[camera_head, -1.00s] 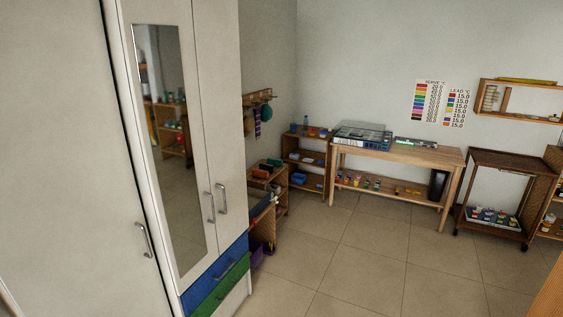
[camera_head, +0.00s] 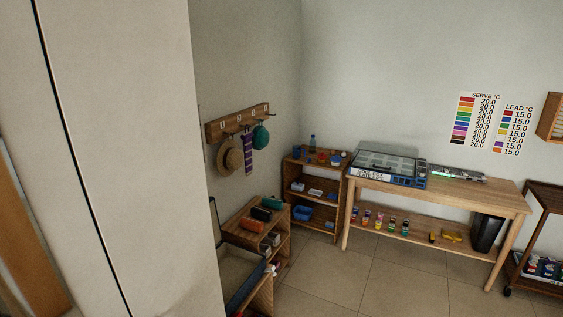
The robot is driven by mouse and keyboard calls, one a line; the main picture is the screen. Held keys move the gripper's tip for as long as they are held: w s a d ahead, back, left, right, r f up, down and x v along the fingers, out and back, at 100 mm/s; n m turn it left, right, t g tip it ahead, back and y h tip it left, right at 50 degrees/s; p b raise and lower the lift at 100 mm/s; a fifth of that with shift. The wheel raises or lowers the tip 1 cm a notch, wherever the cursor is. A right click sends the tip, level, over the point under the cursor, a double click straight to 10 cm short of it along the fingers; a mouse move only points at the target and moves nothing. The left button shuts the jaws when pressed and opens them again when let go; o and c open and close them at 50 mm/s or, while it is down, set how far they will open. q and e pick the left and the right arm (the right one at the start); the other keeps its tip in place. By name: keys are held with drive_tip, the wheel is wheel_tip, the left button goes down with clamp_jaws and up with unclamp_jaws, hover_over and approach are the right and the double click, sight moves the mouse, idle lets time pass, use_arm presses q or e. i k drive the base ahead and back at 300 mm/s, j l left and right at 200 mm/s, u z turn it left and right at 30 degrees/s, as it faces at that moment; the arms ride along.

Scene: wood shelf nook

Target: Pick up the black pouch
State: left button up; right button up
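A small black item (camera_head: 261,214), which looks like the black pouch, lies on top of the low wooden shelf (camera_head: 238,234) near the middle of the head view. It sits between a teal item (camera_head: 272,203) behind it and a red item (camera_head: 251,225) in front of it. It is small at this distance, so its details are unclear. Neither of my grippers is in view.
A tall white cabinet (camera_head: 130,150) fills the left side and hides part of the low shelf. A wall rack (camera_head: 238,123) holds a hat and other items. A wooden table (camera_head: 480,190) stands at the right. Tiled floor (camera_head: 400,285) is clear in front.

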sight(263, 213)
drive_tip(key=i, duration=0.8)
drive_tip(key=i+u, duration=0.15)
drive_tip(key=i, duration=0.6)
drive_tip(key=l, duration=0.1)
